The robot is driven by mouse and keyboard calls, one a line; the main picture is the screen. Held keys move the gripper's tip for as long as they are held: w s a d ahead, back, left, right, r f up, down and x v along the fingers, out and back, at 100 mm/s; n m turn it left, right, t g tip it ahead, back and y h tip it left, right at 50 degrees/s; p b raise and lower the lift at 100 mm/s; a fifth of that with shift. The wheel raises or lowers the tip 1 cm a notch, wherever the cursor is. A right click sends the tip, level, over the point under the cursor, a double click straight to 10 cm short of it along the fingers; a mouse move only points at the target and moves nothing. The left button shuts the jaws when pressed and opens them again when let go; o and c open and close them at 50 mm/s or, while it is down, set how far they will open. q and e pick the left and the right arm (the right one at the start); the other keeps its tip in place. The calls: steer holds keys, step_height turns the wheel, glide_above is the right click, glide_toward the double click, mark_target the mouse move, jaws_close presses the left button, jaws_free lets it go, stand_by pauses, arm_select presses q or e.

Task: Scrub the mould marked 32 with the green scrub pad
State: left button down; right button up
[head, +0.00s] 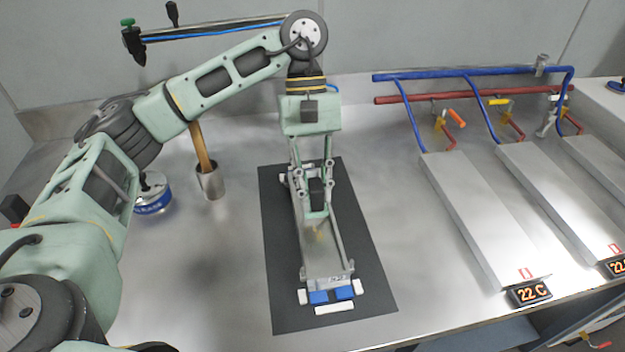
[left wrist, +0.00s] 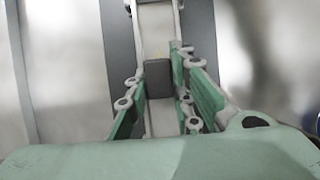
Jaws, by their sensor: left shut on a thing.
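The mould (head: 341,240) is a long narrow metal trough lying on a black mat (head: 281,272). The small tag at its near end is too small to read surely. A yellowish-brown patch shows inside its near half. My left gripper (head: 316,192) points down into the mould and is shut on the scrub pad, whose dark block-like grip (head: 316,188) shows between the fingers. A thin green edge shows below the block; the pad's underside is hidden, so contact cannot be told. The left wrist view shows the dark block (left wrist: 158,78) between the fingers. My right gripper is not in view.
White and blue blocks (head: 333,296) sit at the mould's near end. Several metal plates (head: 485,215) with 22 C displays and blue and red pipes stand at right. A metal cup (head: 210,182) with a wooden handle and a blue-labelled tin (head: 152,197) stand left.

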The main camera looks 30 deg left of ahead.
arm_select(q)
steer(key=shift+s+d, duration=0.35)
steer(key=shift+s, duration=0.15)
steer(key=shift+s, duration=0.1)
steer(key=shift+s+d+r, duration=0.2)
steer(key=shift+s+d, duration=0.6)
steer(key=shift+s, duration=0.15)
steer(key=shift+s+d, duration=0.1)
steer(key=shift+s+d+r+b, duration=0.1)
steer(key=shift+s+d+b, duration=0.25)
steer(key=shift+s+d, duration=0.5)
steer(key=shift+s+a, duration=0.15)
steer(key=shift+s+d+r, duration=0.15)
steer(key=shift+s+d, duration=0.65)
steer(key=shift+s, duration=0.2)
